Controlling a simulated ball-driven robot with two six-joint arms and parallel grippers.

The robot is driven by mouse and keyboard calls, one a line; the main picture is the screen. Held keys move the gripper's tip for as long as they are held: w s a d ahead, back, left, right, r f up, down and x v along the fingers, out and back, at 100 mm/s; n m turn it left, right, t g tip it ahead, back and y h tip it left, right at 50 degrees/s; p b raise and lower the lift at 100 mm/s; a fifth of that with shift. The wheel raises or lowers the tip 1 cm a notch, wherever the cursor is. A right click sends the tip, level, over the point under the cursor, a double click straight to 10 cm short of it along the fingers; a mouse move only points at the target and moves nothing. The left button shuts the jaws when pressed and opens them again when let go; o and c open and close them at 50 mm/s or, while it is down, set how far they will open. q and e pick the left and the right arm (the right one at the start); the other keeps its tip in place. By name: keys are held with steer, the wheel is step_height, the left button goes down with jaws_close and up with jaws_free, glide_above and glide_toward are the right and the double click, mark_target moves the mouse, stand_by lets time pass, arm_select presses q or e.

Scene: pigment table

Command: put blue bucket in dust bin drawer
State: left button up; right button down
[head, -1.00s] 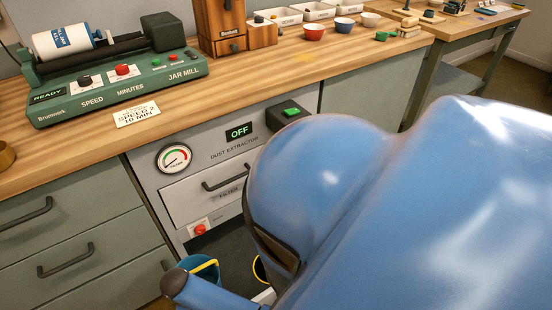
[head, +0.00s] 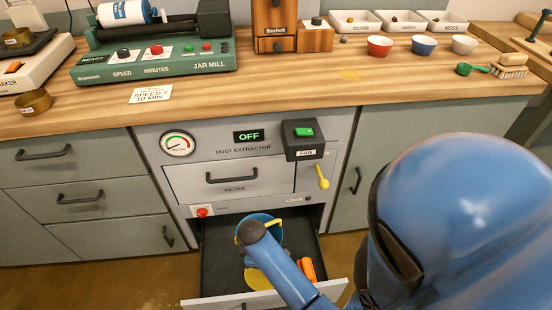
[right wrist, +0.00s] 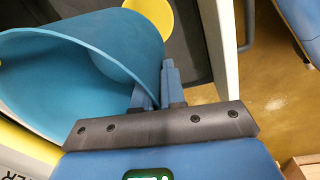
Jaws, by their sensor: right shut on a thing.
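The blue bucket (head: 268,236) with a yellow handle appears over the open bottom drawer (head: 222,262), under the dust extractor. My right gripper (right wrist: 160,92) is shut on the bucket's wall near its rim. In the right wrist view the bucket (right wrist: 95,45) looks tilted, with its mouth to the left. My forearm and wrist cover part of it in the head view. I cannot tell whether its bottom touches the drawer floor. My left gripper is out of view.
A yellow round thing (head: 257,279) and an orange thing (head: 307,269) show at the drawer. The drawer's pale front panel (head: 225,303) is pulled out. Above are the filter drawer (head: 215,188), a yellow lever (head: 322,177) and the fan box (head: 303,140). Floor at left is clear.

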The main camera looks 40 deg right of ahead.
steer(key=shift+s+d+n, duration=0.3)
steer(key=shift+f, duration=0.25)
steer(key=shift+w+a+f+b, duration=0.1)
steer(key=shift+f+b, duration=4.8)
steer(key=shift+f, duration=4.85)
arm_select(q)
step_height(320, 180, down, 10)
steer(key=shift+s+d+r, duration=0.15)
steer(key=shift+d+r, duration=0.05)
arm_select(e)
steer(key=c, duration=1.6)
jaws_free()
steer(key=shift+f, duration=0.15)
steer(key=shift+c, duration=0.2)
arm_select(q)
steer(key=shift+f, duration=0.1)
arm_select(e)
steer(key=o, duration=0.4)
